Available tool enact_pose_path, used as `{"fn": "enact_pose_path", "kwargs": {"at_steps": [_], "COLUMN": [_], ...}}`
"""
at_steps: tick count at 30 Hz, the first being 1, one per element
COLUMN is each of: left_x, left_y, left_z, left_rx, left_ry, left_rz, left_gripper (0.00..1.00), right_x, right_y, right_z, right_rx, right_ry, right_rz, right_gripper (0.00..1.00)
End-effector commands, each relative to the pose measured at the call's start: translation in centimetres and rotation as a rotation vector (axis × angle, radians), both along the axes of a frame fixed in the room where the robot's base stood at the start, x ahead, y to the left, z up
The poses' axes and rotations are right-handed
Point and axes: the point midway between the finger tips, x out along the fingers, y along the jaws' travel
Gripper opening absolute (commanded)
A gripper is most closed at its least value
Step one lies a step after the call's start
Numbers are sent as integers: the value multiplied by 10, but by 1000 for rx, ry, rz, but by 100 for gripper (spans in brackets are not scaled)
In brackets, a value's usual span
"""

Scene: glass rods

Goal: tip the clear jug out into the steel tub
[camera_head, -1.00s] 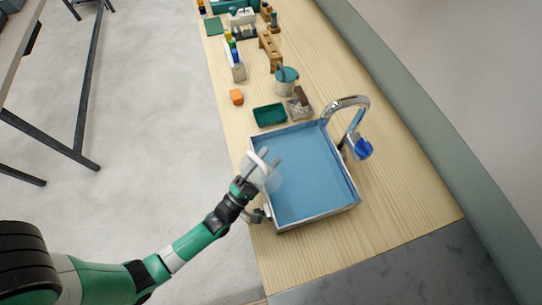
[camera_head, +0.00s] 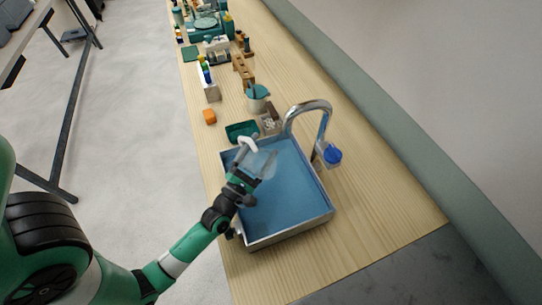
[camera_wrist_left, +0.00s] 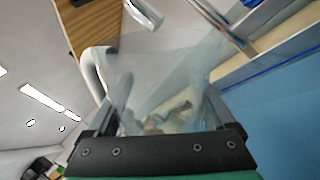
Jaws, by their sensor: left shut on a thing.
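In the left wrist view, the see-through jug (camera_wrist_left: 150,75) fills the space between the two fingers of my left gripper (camera_wrist_left: 160,112). The jug looks tilted; I cannot tell how far. Its contents are blurred and hard to make out. The tub has a blue inside and steel rims. My right gripper is in neither view.
A steel tap (camera_head: 310,108) with a blue knob stands at the tub's right rim. Bare wood (camera_head: 375,190) lies to the right.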

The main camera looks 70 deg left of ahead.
Motion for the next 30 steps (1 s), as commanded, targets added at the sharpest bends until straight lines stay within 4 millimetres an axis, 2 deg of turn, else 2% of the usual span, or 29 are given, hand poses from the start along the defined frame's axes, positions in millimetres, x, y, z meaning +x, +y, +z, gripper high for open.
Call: {"fn": "enact_pose_path", "kwargs": {"at_steps": [6,13,17,23,30], "left_x": [-5,-5,-5,-4,-2], "left_y": [8,9,9,6,1], "left_z": [-3,-3,0,13,23], "left_rx": [-58,-82,-100,-210,-466], "left_ry": [-21,-29,-34,-69,-154], "left_rz": [25,28,26,24,25], "left_gripper": [17,17,17,17,17], "right_x": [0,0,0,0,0], "right_y": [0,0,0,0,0], "right_z": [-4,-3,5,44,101], "right_rx": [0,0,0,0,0], "right_ry": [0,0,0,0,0], "right_rz": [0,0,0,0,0], "right_gripper": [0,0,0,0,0]}}
